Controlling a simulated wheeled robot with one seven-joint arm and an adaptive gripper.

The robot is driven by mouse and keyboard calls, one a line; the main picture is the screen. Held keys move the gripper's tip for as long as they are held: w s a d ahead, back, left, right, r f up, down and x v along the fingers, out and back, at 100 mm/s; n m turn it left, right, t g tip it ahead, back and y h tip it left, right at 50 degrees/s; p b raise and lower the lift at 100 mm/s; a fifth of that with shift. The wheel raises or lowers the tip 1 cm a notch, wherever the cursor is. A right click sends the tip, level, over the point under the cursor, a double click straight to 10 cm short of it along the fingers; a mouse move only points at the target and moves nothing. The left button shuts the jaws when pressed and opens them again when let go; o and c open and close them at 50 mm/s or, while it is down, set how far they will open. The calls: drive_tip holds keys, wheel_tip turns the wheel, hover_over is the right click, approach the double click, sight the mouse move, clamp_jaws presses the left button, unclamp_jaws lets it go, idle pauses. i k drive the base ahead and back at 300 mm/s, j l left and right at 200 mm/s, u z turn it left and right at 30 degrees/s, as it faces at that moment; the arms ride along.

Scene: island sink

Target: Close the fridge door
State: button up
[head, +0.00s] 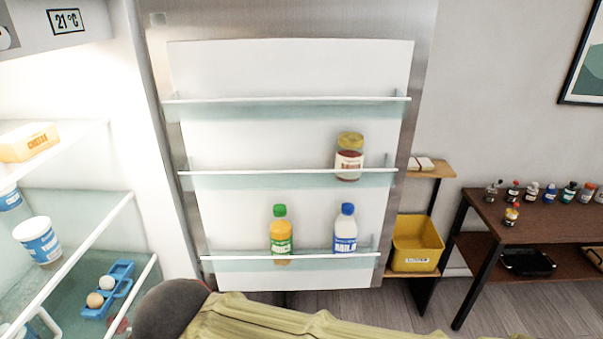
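The fridge door (290,140) stands wide open, its inner side facing me, to the right of the lit fridge interior (70,220). Its shelves hold a jar (349,157), a green-capped juice bottle (280,236) and a blue-capped milk bottle (344,231). The fridge body holds a cheese box (28,142), a white and blue tub (38,240) and a blue egg holder (108,292). My gripper is not visible. A ribbed yellowish shape with a dark rounded end lies along the bottom edge, in front of the door's lower part; I cannot tell what it is.
Right of the door is a small shelf (432,172) with a yellow bin (417,243). A dark brown table (500,232) with several small bottles stands farther right, by the wall. Grey wooden floor (520,305) shows at the lower right.

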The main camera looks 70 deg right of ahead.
sight(258, 97)
drive_tip(key=k+l, duration=0.2)
drive_tip(key=l, duration=0.15)
drive_tip(key=k+l, duration=0.2)
drive_tip(key=l, duration=0.15)
drive_tip(key=k+l, duration=0.45)
drive_tip(key=l, duration=0.3)
drive_tip(key=k+l, duration=0.2)
drive_tip(key=l, duration=0.15)
